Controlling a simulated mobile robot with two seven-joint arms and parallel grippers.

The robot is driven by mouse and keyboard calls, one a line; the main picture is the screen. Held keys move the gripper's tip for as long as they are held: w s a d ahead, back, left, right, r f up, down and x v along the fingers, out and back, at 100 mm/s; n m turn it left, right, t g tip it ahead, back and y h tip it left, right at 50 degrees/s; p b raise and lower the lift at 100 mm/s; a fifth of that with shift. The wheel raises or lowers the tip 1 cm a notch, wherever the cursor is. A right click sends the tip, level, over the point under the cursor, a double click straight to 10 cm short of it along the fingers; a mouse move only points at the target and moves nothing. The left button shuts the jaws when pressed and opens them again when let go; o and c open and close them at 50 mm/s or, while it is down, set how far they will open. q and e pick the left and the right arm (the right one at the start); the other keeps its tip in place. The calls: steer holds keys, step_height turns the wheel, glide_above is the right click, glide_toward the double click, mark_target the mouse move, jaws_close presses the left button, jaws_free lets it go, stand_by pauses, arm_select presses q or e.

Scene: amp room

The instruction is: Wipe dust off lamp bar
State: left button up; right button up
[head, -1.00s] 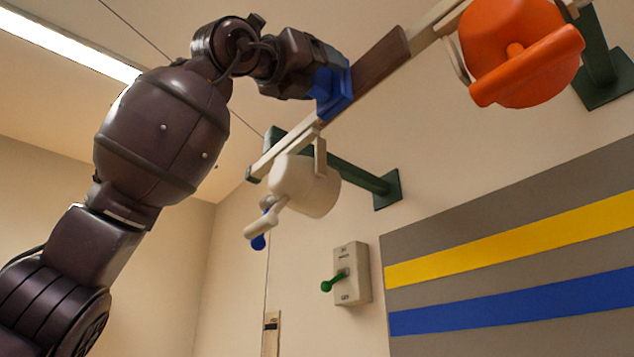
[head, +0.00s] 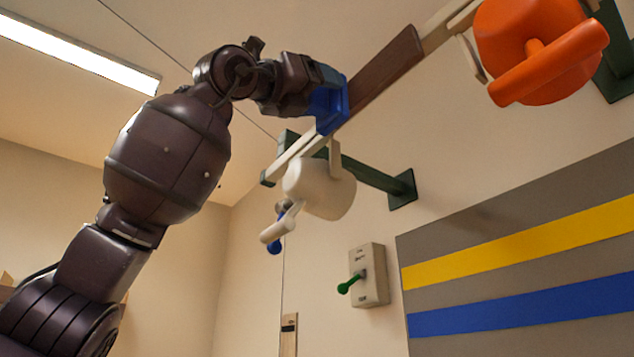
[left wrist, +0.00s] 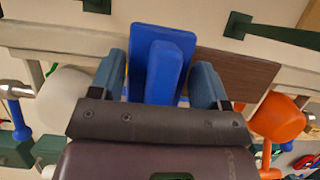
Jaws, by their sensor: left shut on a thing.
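The lamp bar (head: 437,30) is a pale beam running from lower left to upper right in the head view, with a dark brown patch (head: 388,73) along part of it. A white lamp (head: 320,188) and an orange lamp (head: 540,50) hang from it. My left gripper (head: 326,100) is shut on a blue wiping block (head: 325,118) at the bar, beside the patch's lower left end. In the left wrist view the block (left wrist: 160,65) sits between the fingers, the patch (left wrist: 240,72) to its right. Whether block and bar touch is unclear. My right gripper is not in view.
Green brackets (head: 402,188) hold the bar off the wall. A switch box (head: 369,276) with a green lever is below the white lamp. A grey panel with yellow (head: 520,240) and blue stripes covers the right wall. A thin cord crosses the ceiling behind my arm.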

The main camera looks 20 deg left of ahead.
arm_select(q)
steer(key=shift+s+a+f, duration=0.1)
steer(key=shift+s+a, duration=0.25)
steer(key=s+a, duration=0.1)
steer(key=s, duration=0.1)
steer(key=s+a+b, duration=0.1)
steer(key=shift+s+a, duration=0.35)
steer(key=shift+s, duration=0.05)
steer(key=shift+s+a+b, duration=0.3)
steer(key=shift+s+a, duration=0.65)
steer(key=shift+s, duration=0.25)
